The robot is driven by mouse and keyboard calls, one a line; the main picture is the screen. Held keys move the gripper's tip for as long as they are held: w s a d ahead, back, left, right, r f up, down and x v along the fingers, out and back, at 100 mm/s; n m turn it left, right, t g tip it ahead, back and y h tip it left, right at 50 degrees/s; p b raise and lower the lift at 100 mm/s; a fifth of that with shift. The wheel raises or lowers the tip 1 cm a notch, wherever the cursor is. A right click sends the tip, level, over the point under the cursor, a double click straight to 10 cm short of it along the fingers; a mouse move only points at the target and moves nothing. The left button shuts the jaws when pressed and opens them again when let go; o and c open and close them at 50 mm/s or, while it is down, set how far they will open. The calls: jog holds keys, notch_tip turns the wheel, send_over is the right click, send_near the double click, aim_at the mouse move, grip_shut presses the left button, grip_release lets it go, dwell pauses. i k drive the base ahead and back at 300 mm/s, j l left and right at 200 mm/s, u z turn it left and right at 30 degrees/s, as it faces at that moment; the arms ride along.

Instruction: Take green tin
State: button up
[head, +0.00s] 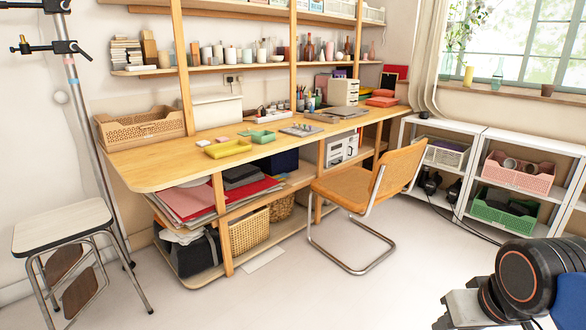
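A small light green open tin or tray (262,137) lies on the wooden desk, just right of and behind a yellow tray (227,149). It is small in the picture, and I cannot make out what is in it. My arm shows at the bottom right corner, far from the desk. A grey metal part at its end, probably my gripper (460,308), is cut off by the bottom edge. Its fingers cannot be made out, and nothing held is visible.
A cane chair (366,186) stands before the desk's right half. A stool (62,228) and a metal stand (88,150) are at the left. White shelves (478,131) at the right hold a pink crate (518,176) and a green crate (503,212). The middle floor is clear.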

aim_at(264, 137)
jog(key=i+u, duration=0.1)
jog(key=i, duration=1.05)
jog(key=i+l, duration=0.25)
jog(key=i, duration=0.85)
jog(key=j+u, duration=0.05)
jog(key=j, duration=0.05)
